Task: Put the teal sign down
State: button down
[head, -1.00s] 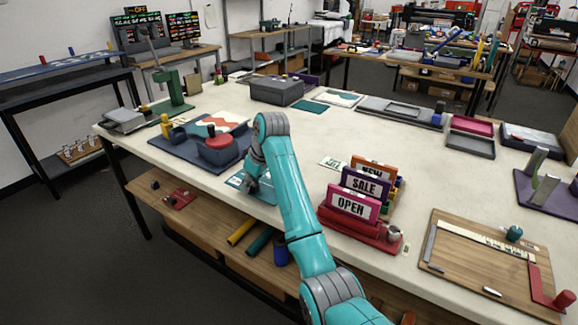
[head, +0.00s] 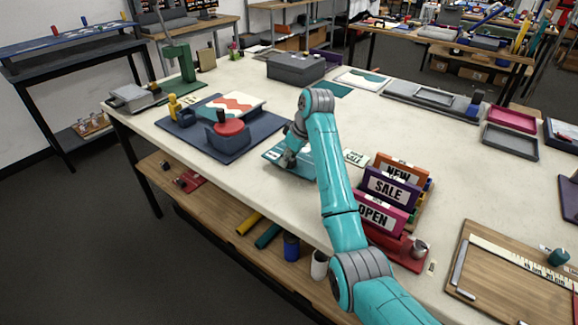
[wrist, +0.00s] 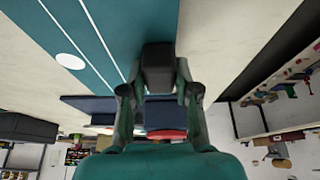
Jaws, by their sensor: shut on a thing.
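The teal sign (head: 273,154) is a flat teal panel with white markings, low over the front part of the white table, right of the blue press mat. My gripper (head: 289,160) is shut on it. In the wrist view the sign (wrist: 85,30) fills the upper left, with white lines and a white oval, and my gripper's fingers (wrist: 158,92) are close around a dark block at its edge. My arm hides part of the sign in the head view. I cannot tell whether the sign touches the table.
The blue mat (head: 245,145) carries a red round press and a yellow figure-like piece. To the right stand orange NEW, purple SALE and pink OPEN signs (head: 390,187) in a red holder. A small white card (head: 355,158) lies between. A wooden board (head: 510,270) is at front right.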

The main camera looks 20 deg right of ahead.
aim_at(288, 166)
jog(key=shift+f, duration=1.7)
jog(key=shift+f, duration=0.1)
jog(key=c, duration=0.8)
grip_release()
jog(key=shift+c, duration=0.2)
